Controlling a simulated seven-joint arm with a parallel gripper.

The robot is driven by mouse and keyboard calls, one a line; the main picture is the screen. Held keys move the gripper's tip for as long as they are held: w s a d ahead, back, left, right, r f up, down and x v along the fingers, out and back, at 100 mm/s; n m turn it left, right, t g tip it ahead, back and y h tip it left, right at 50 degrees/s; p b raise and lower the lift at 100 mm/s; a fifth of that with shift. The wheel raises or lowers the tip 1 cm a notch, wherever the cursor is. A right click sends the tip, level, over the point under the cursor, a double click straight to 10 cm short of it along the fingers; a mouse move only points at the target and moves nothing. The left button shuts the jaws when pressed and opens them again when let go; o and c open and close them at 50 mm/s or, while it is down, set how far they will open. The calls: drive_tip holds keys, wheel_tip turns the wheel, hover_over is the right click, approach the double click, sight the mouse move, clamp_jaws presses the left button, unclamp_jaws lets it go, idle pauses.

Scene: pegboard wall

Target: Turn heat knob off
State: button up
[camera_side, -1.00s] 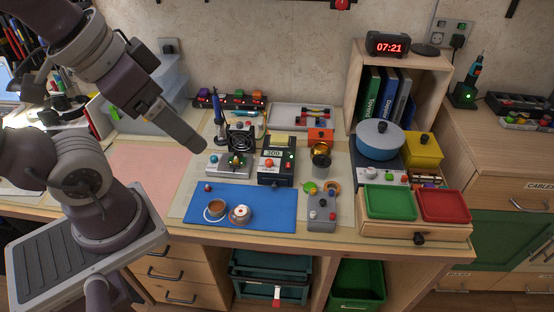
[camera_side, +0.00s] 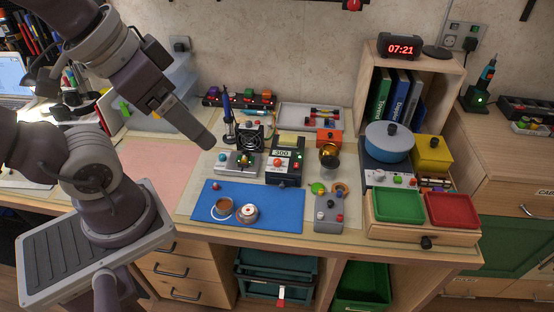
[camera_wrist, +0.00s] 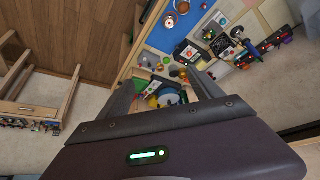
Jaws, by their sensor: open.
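No knob carries a readable heat label. A black unit (camera_side: 284,172) with a 300 display stands mid-table in the side view, with a red knob (camera_side: 277,162) on its front and a green light beside it. Another station at the right carries a blue pot (camera_side: 389,144); its white front panel (camera_side: 390,179) has several small knobs, one red and one green-lit. Their settings are too small to read. My gripper (camera_side: 207,143) is up left of these units, apart from them. It is open and empty in the wrist view (camera_wrist: 163,76).
A blue mat (camera_side: 245,222) with a cup lies in front. A grey button box (camera_side: 328,212), green tray (camera_side: 399,205) and red tray (camera_side: 451,210) stand right of it. A fan (camera_side: 251,138) and a soldering iron (camera_side: 228,115) stand near my gripper. The pink mat (camera_side: 158,170) is clear.

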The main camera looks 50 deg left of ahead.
drive_tip(key=w, duration=0.3)
drive_tip(key=w+a+m+g, duration=0.1)
drive_tip(key=w, duration=0.3)
drive_tip(key=w+a+f+m, duration=0.1)
drive_tip(key=w, duration=0.2)
drive_tip(key=shift+w+g, duration=0.15)
drive_tip(key=shift+g, duration=0.25)
drive_tip(key=c, duration=0.6)
drive_tip(key=m+g, duration=0.3)
drive_tip(key=m, duration=0.2)
hover_over(277, 160)
drive_tip(key=d, duration=0.1)
wheel_tip(277, 160, down, 20)
drive_tip(key=shift+m+g, duration=0.4)
drive_tip(key=shift+m, duration=0.1)
drive_tip(key=f, duration=0.6)
drive_tip(key=a+f, duration=0.1)
drive_tip(key=f, duration=0.2)
drive_tip(key=shift+f, duration=0.55)
clamp_jaws()
